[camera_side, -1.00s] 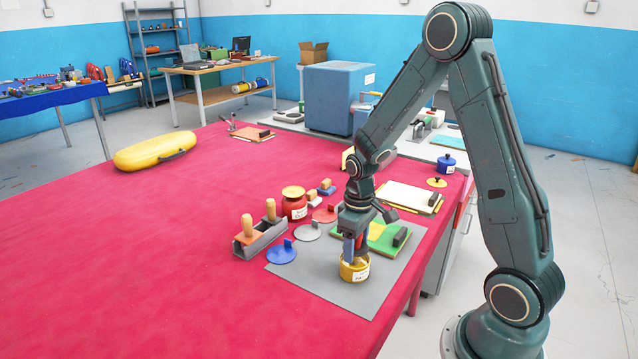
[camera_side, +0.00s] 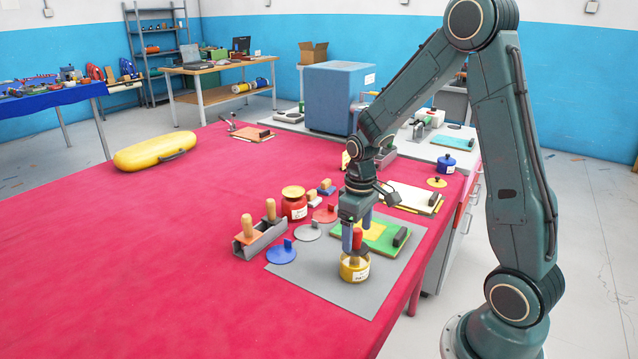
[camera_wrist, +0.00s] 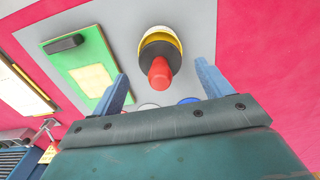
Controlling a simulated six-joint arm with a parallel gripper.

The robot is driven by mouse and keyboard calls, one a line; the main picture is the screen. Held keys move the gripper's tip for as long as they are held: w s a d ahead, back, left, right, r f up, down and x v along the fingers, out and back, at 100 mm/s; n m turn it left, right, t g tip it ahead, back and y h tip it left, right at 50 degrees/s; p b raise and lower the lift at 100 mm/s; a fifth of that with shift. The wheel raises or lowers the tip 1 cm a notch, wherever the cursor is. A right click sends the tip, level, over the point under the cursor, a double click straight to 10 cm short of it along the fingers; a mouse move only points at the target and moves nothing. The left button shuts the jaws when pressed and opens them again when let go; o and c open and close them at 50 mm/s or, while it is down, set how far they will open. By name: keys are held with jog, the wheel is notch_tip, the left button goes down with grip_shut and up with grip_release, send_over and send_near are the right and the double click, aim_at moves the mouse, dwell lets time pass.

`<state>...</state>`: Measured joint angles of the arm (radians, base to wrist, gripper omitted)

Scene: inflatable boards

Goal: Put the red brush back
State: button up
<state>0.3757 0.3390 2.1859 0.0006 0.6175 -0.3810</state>
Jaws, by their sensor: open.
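The red brush (camera_side: 357,238) stands in the yellow pot (camera_side: 354,272) on the grey mat, its red handle pointing up. In the wrist view a gap shows between the handle and each finger of my gripper (camera_wrist: 162,76). The brush's lower end is hidden in the pot.
A green board with a yellow patch (camera_side: 372,235) lies just behind the pot. A blue disc (camera_side: 281,253) and a grey disc (camera_side: 307,232) lie to the left. A holder with wooden-handled tools (camera_side: 260,240) and a red pot (camera_side: 294,206) stand nearby. The front-left table is clear.

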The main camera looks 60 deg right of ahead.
notch_tip(320, 180, up, 8)
jog(key=shift+r, duration=0.1)
dwell(0.4)
dwell(0.4)
jog(key=shift+s+a+r, duration=0.1)
jog(key=shift+a+r, duration=0.15)
jog(key=shift+r, duration=0.1)
jog(key=s+a+r+t, duration=0.5)
jog(key=s+a+r, duration=0.4)
jog(key=s+a, duration=0.3)
jog(key=s, duration=0.3)
jog(key=shift+a+r+t, duration=0.25)
jog(key=shift+r+t, duration=0.05)
jog(key=shift+r, duration=0.1)
